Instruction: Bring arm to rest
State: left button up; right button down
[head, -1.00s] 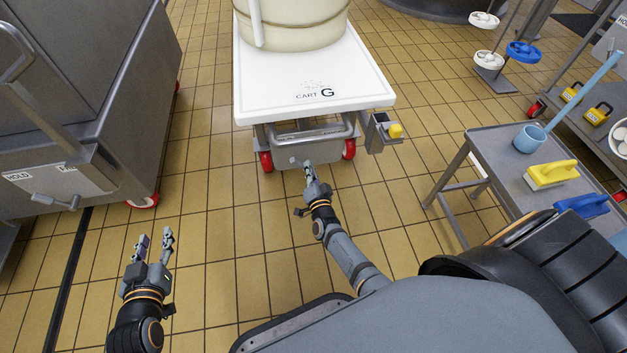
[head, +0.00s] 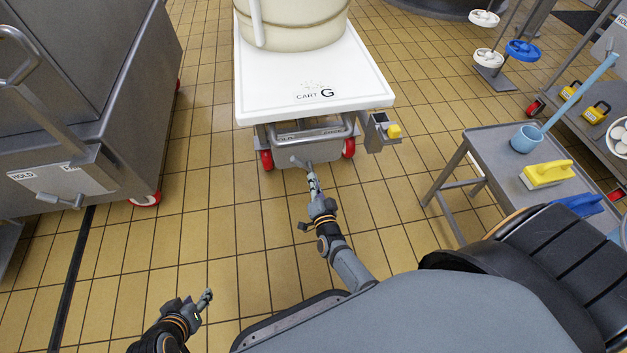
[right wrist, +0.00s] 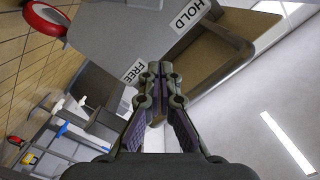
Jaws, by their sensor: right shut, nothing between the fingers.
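My right gripper (head: 313,182) is in front of the grey fixture (head: 325,149) under cart G (head: 258,98). Its fingers are shut and empty. A short grey lever (head: 298,161) shows just beyond the fingertips; I cannot tell whether they touch it. In the right wrist view the shut fingers (right wrist: 160,70) show in front of grey metal with HOLD (right wrist: 190,17) and FREE (right wrist: 134,72) labels. My left gripper (head: 196,304) is low at the left, over the floor and away from objects. It is seen edge-on, so its opening is unclear.
A large grey wheeled vat (head: 125,110) stands at the left. Open tiled floor (head: 215,200) lies between vat and cart.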

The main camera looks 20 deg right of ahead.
dwell(0.4)
jog(key=s+a+r+n+g+y, duration=0.15)
jog(key=s+n+g+y, duration=0.35)
jog(key=s+n+g, duration=1.1)
pick_arm(q)
jog(key=s+a+g+y+p, duration=0.1)
jog(key=s+a+p, duration=0.3)
jog(key=s+p, duration=0.6)
jog(key=s+a+g+y+p, duration=0.1)
jog(key=s+a+g+p, duration=0.3)
jog(key=s+p, duration=0.7)
jog(key=p, duration=1.3)
jog(key=shift+a+p, duration=0.15)
jog(key=shift+p, duration=0.15)
pick_arm(e)
jog(key=s+d+m+h, duration=0.1)
jog(key=s+d, duration=0.3)
jog(key=s, duration=0.8)
jog(key=s+d+m+h, duration=0.1)
jog(key=s+d, duration=0.3)
jog(key=s, duration=0.9)
jog(key=shift+s+f+m, duration=0.25)
jog(key=shift+s+m, duration=0.05)
jog(key=shift+m, duration=0.6)
